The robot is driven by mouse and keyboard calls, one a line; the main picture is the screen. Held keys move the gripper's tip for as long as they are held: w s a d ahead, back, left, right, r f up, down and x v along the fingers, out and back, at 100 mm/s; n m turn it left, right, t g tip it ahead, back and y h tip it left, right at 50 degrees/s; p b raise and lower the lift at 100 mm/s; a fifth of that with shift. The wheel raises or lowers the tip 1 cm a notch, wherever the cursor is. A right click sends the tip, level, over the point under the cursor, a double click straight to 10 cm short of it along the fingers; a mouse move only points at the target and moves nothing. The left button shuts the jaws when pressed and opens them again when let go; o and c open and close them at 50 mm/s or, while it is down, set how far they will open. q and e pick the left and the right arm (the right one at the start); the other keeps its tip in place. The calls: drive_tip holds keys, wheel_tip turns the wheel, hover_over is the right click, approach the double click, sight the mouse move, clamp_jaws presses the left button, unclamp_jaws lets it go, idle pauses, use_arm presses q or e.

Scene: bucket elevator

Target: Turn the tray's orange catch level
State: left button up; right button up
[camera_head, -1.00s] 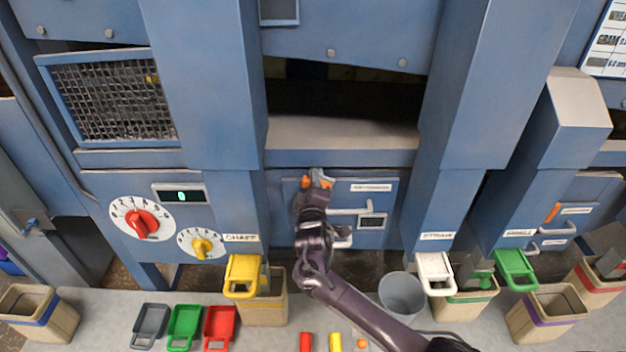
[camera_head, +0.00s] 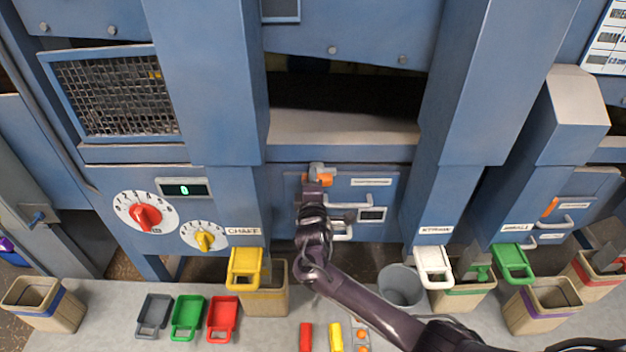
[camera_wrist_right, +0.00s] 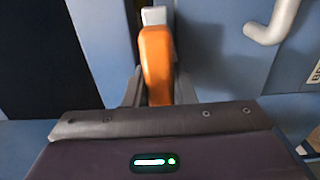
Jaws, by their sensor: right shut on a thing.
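The tray front (camera_head: 385,180) is a blue panel with a label, a silver handle and a small display. Its orange catch (camera_head: 325,181) is at the panel's upper left, partly hidden by my right gripper (camera_head: 317,178). My right gripper is shut on the catch. In the right wrist view, the catch (camera_wrist_right: 156,65) stands between the fingers of the gripper (camera_wrist_right: 155,90), with a pale grey piece at its far end. In the head view its visible part looks roughly level, but the gripper hides much of it. My left gripper is not in view.
A second panel at the right has a tilted orange catch (camera_head: 550,207). Chaff and straw chutes flank the tray. A yellow scoop (camera_head: 244,268), a white scoop (camera_head: 434,265) and a grey bucket (camera_head: 401,288) are below. Red and yellow dials (camera_head: 146,217) are at the left.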

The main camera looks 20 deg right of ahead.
drive_tip(key=shift+f, duration=0.1)
drive_tip(key=o, duration=1)
drive_tip(key=shift+b+v, duration=0.75)
drive_tip(key=shift+v, duration=3.2)
